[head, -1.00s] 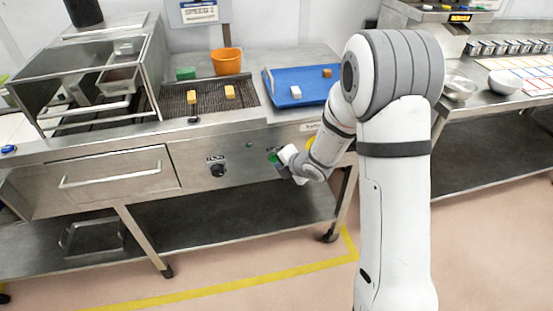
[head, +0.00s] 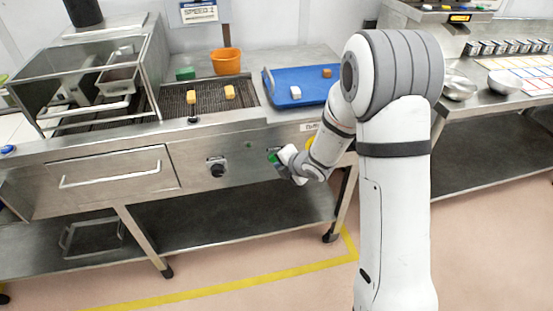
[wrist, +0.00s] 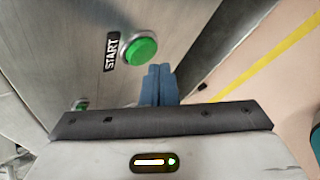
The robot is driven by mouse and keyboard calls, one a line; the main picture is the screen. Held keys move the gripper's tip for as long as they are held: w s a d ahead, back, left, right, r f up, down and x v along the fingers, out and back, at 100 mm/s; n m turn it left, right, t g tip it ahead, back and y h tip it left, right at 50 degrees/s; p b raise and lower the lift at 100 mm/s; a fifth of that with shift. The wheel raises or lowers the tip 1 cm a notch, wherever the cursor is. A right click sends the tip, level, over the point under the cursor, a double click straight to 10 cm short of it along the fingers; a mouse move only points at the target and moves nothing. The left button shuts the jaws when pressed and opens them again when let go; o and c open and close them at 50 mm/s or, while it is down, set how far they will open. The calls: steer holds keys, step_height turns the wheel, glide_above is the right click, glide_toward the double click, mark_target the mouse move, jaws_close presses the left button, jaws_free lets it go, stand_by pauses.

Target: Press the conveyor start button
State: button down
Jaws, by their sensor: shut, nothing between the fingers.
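The conveyor start button (wrist: 139,50) is a round green cap on the steel front panel, beside a black label reading START (wrist: 111,52). In the head view the green button (head: 272,157) shows just left of my wrist. My gripper (wrist: 159,70) has its two blue fingers shut together and empty. In the wrist view the fingertips appear just below and right of the button; a gap in depth is hard to judge. In the head view the fingers are mostly hidden by my wrist.
A black knob (head: 217,168) sits on the panel to the left. Above are the dark conveyor belt (head: 210,103) with two yellow blocks, an orange bucket (head: 226,61) and a blue tray (head: 303,75). A drawer handle (head: 110,175) sticks out at left. The floor in front is clear.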

steer(key=shift+w, duration=0.2)
steer(key=shift+w+a, duration=0.15)
steer(key=shift+w, duration=0.05)
